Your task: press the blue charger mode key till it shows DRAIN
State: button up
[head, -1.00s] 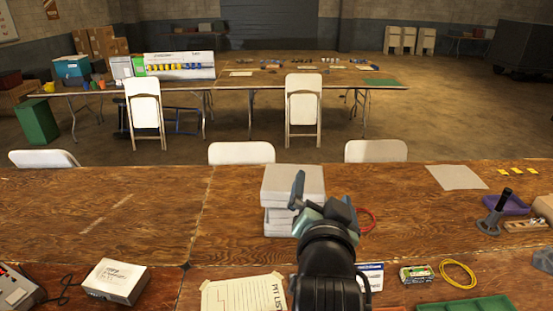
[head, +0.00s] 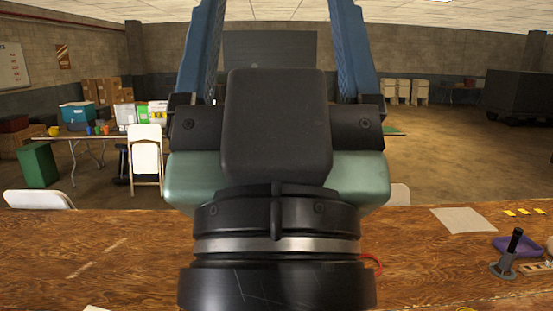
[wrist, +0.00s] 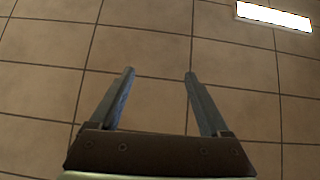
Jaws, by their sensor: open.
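My gripper (head: 275,12) fills the middle of the head view, raised close to the camera, its two blue fingers spread apart and cut off by the top edge. In the wrist view my gripper (wrist: 159,73) is open and empty, with only the tiled ceiling beyond it. I do not see the blue charger mode key or its display in either current view.
The wooden table (head: 90,245) spans the bottom. On its right are a sheet of paper (head: 463,221), a black-handled grey tool (head: 510,255) and a purple tray (head: 512,245). A folding chair (head: 146,160) stands beyond. My arm hides the table's middle.

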grip_shut()
jog(key=shift+w+f, duration=0.1)
dwell(1.3)
